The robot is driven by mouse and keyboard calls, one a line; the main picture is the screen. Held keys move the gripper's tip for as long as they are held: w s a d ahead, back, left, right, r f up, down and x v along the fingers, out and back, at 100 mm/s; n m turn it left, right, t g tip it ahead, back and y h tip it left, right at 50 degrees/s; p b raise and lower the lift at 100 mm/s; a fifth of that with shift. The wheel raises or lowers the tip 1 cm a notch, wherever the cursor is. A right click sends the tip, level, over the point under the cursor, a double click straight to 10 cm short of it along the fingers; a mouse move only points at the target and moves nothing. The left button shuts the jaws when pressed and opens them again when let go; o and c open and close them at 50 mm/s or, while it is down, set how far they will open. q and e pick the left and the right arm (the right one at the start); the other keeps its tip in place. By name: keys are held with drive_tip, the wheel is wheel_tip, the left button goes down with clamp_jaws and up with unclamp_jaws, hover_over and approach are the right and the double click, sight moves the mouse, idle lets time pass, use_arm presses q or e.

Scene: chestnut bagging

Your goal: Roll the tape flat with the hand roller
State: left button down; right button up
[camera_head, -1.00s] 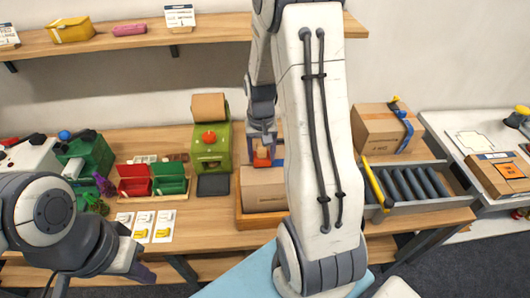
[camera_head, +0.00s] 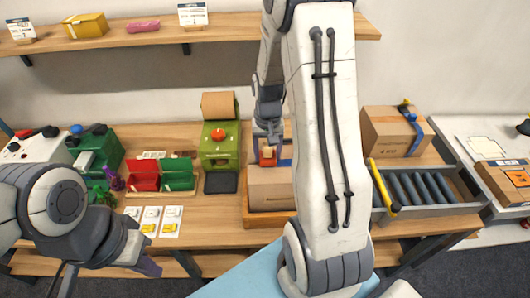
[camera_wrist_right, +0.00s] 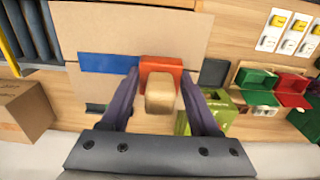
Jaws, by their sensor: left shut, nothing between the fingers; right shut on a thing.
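My right gripper (camera_head: 268,135) is shut on the hand roller (camera_head: 267,155), which has an orange-red head and a pale wooden handle. In the right wrist view the roller (camera_wrist_right: 161,92) sits between the two purple fingers. Blue tape (camera_wrist_right: 108,63) lies as a strip on the brown carton (camera_wrist_right: 130,25), its visible end at the roller. Whether the roller touches the tape is hard to tell. In the head view the carton (camera_head: 268,190) sits in a wooden tray (camera_head: 262,222), partly hidden by my right arm. My left gripper (camera_head: 150,266) is shut and empty, low in front of the table.
A green machine (camera_head: 221,150) with a brown roll stands left of the carton. Red and green bins (camera_head: 145,175) and cards (camera_head: 150,222) lie further left. Another taped carton (camera_head: 392,130) and a grey roller conveyor (camera_head: 415,190) are on the right.

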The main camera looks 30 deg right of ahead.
drive_tip(key=shift+s+d, duration=0.4)
drive_tip(key=shift+d, duration=0.2)
drive_tip(key=shift+d, duration=0.1)
drive_tip(key=shift+s+d+p, duration=0.15)
drive_tip(key=shift+s+d, duration=0.35)
drive_tip(key=shift+d, duration=0.25)
drive_tip(key=shift+s+d+p, duration=0.15)
drive_tip(key=shift+s+d, duration=0.35)
drive_tip(key=shift+d, duration=0.25)
wheel_tip(320, 180, up, 7)
drive_tip(key=p, duration=0.6)
idle(0.4)
